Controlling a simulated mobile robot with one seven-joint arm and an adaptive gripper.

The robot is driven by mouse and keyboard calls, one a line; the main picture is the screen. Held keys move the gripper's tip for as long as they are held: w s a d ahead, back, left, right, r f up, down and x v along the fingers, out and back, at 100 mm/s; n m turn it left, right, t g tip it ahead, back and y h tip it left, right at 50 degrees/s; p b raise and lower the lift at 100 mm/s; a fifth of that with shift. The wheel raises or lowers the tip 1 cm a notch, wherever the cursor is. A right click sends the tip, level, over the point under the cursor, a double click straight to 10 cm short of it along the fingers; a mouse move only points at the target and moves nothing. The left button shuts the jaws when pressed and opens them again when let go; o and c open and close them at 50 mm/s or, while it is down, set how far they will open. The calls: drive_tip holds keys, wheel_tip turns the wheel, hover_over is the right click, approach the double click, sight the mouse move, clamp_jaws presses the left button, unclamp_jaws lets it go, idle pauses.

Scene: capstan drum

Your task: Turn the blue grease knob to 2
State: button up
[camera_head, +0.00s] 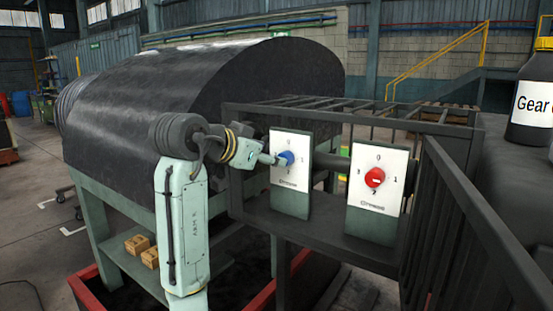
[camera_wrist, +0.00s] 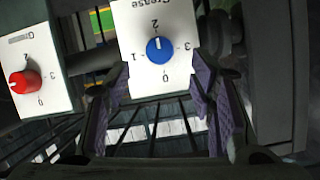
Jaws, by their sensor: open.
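The blue grease knob (camera_head: 286,159) sits on a white dial plate (camera_head: 291,178) at the front of the machine. In the wrist view the picture is upside down, and the blue knob (camera_wrist: 159,49) shows a white mark on its upper side, toward the 2. The 1 is left of it and the 3 right. My gripper (camera_head: 273,159) is in front of the knob, slightly to its left in the head view. In the wrist view my gripper (camera_wrist: 163,84) is open, its purple pads apart with the knob ahead between them. No contact is visible.
A red knob (camera_head: 375,177) on a similar plate (camera_head: 378,208) is to the right. A dark railing (camera_head: 470,215) runs along the right side. A large dark drum (camera_head: 190,95) stands behind my arm. A bottle (camera_head: 532,100) stands at the far right.

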drive_tip(key=v, duration=0.5)
drive_tip(key=shift+s+a, duration=0.15)
drive_tip(key=shift+s, duration=0.15)
